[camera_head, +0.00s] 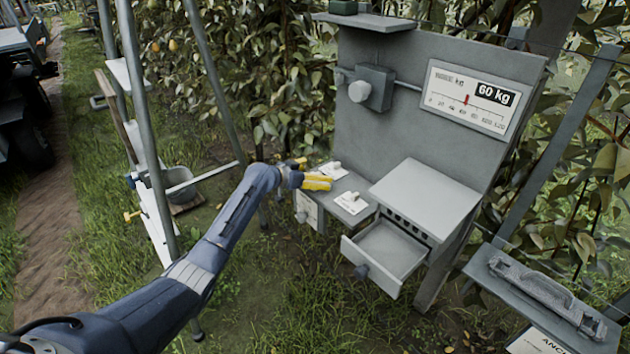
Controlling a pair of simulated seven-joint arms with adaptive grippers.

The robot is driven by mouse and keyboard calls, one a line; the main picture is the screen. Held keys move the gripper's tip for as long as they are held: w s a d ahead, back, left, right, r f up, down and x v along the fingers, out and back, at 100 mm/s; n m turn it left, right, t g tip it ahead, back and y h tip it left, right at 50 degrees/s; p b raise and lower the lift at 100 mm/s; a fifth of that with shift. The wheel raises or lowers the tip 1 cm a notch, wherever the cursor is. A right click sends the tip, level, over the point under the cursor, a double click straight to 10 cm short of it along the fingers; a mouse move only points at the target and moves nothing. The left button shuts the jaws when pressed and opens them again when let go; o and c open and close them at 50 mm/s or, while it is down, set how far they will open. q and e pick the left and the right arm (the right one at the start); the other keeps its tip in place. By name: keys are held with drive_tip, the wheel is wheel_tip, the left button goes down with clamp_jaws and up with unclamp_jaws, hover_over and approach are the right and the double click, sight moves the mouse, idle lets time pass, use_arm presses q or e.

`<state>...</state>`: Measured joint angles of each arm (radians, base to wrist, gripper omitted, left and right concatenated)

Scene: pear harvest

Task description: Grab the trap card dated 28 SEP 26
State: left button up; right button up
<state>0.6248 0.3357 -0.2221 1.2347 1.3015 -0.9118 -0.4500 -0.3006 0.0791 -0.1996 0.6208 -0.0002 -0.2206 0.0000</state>
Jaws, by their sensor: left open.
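My left gripper (328,182), with yellow fingers, is open at the left edge of a small grey shelf (357,182). One white card (350,203) with a small pale knob lies on this shelf, just right of and below the fingers. A second white card (327,169) with a knob lies behind the fingers and is partly hidden by them. The print is too small to read, so I cannot tell which card is dated 28 SEP 26. My right gripper is out of view.
An open, empty drawer (390,246) juts out under a grey box (425,195) right of the shelf. A grey panel (430,110) with a 60 kg scale (470,98) stands behind. A side ledge (490,262) holds a grey clip-like object (545,290). Grass lies in front.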

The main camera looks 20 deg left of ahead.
use_arm(q)
drive_tip(key=shift+x, duration=1.05)
drive_tip(key=shift+c, duration=0.4)
drive_tip(key=shift+f, duration=0.1)
drive_tip(key=c, duration=1.2)
drive_tip(key=shift+c, duration=1.2)
